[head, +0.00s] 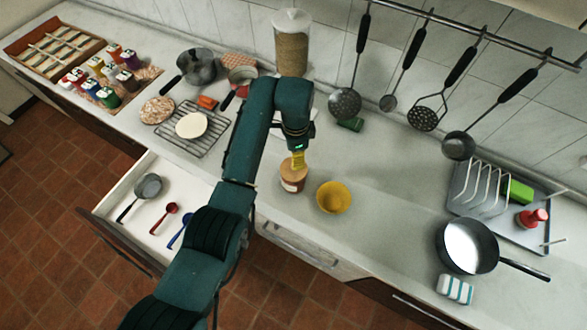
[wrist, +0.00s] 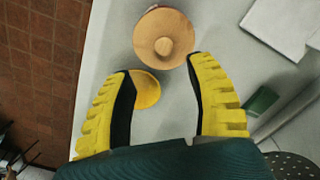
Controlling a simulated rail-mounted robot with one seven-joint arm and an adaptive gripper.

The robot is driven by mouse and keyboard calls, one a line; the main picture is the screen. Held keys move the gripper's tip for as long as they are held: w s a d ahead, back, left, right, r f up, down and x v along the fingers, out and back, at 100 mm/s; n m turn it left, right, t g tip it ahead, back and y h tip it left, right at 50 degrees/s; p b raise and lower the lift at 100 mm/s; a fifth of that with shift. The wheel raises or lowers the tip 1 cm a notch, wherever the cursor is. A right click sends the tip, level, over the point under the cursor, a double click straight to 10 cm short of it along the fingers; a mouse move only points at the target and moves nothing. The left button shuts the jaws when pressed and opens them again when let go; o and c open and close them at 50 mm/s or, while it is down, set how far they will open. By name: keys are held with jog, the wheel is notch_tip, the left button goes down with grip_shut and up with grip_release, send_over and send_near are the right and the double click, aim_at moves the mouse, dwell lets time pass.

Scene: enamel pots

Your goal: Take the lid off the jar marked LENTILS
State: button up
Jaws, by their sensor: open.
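A small jar (head: 291,183) with a round wooden lid (head: 294,166) stands on the counter near its front edge. Its label is too small to read. In the wrist view the lid (wrist: 163,35), with a knob in its middle, lies just beyond the fingertips. The lid appears seated on the jar. My gripper (head: 299,159) is above the jar in the head view, and partly hides the lid's top. In the wrist view my gripper (wrist: 161,68) is open, with nothing held between its yellow fingers.
A yellow bowl (head: 334,197) stands close to the jar's right. A cooling rack (head: 190,128) lies left, behind an open drawer (head: 155,190). A tall clear canister (head: 292,50) stands at the back. A dark pan (head: 467,246) is far right. Counter right of the bowl is clear.

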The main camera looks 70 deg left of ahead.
notch_tip(320, 180, down, 3)
jog(key=shift+r, duration=0.15)
jog(key=f, duration=0.5)
jog(key=shift+s+a+f, duration=0.1)
jog(key=shift+a+f, duration=0.1)
jog(key=shift+a, duration=0.15)
grip_shut()
